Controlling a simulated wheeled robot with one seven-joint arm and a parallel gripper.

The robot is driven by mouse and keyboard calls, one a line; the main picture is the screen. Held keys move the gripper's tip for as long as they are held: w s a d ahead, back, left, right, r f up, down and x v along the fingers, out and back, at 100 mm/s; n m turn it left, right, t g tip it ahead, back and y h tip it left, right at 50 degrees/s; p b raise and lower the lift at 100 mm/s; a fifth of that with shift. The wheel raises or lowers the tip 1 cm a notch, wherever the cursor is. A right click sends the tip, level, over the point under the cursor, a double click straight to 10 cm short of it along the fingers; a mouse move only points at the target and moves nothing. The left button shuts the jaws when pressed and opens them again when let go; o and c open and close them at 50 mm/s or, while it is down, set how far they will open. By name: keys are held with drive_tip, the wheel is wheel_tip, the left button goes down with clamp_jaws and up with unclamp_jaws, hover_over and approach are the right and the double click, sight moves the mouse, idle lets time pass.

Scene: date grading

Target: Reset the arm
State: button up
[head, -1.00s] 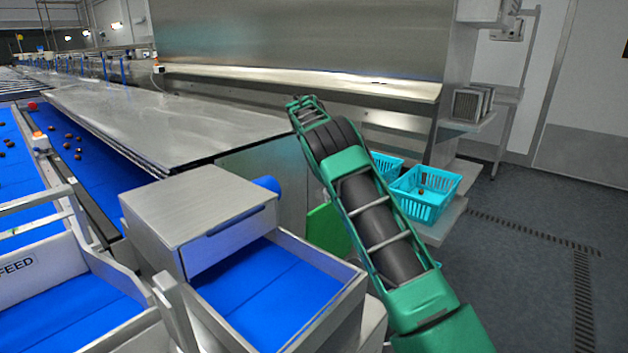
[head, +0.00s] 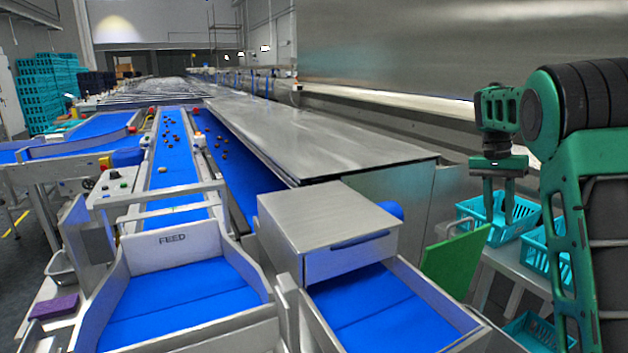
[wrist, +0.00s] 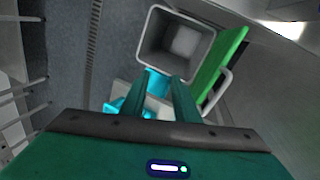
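My arm is green and black and stands bent at the right of the head view. My gripper (head: 498,208) hangs from it, pointing down over the turquoise baskets. Its two fingers are apart with nothing between them, so it is open and empty. In the wrist view the fingers (wrist: 171,95) also show a gap, above a turquoise basket.
Below my gripper are turquoise baskets (head: 538,258) on a light stand. A green panel (head: 452,262) stands beside them; the wrist view shows a grey bin (wrist: 146,42) by it. The blue FEED tray (head: 180,300) and steel box (head: 345,252) are left of my arm.

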drive_tip(key=s+n+t+y, duration=0.1)
drive_tip(key=s, duration=1.9)
drive_tip(key=s+a+f+n, duration=0.1)
drive_tip(key=s+a+f, duration=0.2)
drive_tip(key=s, duration=0.7)
drive_tip(key=s+a+f+n+t+y, duration=0.1)
drive_tip(key=s+a+f, duration=0.2)
drive_tip(key=s, duration=0.8)
wheel_tip(320, 180, down, 2)
drive_tip(key=shift+s+a+f+n, duration=0.1)
drive_tip(key=shift+s+a+n, duration=0.1)
drive_tip(key=shift+a+n, duration=0.1)
drive_tip(key=shift+d, duration=0.1)
drive_tip(key=shift+w+f, duration=0.2)
drive_tip(key=shift+w, duration=0.4)
drive_tip(key=shift+s, duration=0.1)
